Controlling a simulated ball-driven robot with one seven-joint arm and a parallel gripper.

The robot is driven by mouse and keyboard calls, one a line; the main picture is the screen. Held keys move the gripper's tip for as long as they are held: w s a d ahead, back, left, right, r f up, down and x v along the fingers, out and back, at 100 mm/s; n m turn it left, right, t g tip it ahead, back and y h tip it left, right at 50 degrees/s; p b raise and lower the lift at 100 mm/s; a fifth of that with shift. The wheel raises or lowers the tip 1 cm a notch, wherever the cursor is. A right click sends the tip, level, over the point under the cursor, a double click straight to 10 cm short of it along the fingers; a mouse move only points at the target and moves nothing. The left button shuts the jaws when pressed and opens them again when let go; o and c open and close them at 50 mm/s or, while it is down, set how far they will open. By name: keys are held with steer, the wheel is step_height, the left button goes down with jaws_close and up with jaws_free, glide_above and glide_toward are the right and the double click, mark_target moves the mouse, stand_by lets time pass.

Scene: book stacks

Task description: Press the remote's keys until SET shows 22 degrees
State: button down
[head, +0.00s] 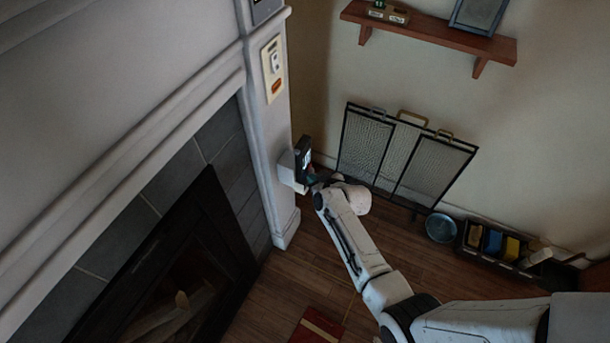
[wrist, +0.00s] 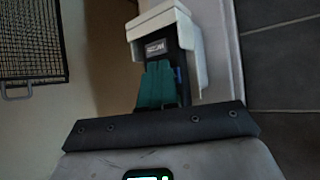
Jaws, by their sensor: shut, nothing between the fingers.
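The remote (head: 304,152) is a dark slab with a small pale screen. It sits in a white wall holder (head: 288,170) on the side of the fireplace pillar. Its screen is too small to read in the head view. My gripper (head: 312,180) is shut, with its tip close to the lower part of the remote. In the wrist view the teal fingers (wrist: 157,86) are together and empty, in front of the dark remote (wrist: 155,50) and its white holder (wrist: 160,20). The fingers hide part of the remote. I cannot tell whether they touch a key.
A cream wall plate (head: 272,68) with a switch and orange label is higher on the pillar. A mesh fire screen (head: 403,157) leans on the wall behind. A wooden shelf (head: 430,28) is above it. A blue bowl (head: 441,228) and a dark crate (head: 466,248) stand on the floor.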

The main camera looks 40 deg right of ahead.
steer(key=shift+w+a, duration=0.15)
steer(key=shift+w, duration=0.2)
stand_by(0.8)
steer(key=shift+s, duration=0.1)
steer(key=shift+s+d, duration=0.25)
steer(key=shift+s, duration=0.35)
steer(key=s, duration=0.1)
steer(key=s+d, duration=0.1)
steer(key=s, duration=0.2)
steer(key=shift+s+d, duration=0.35)
steer(key=shift+s, duration=0.05)
stand_by(0.8)
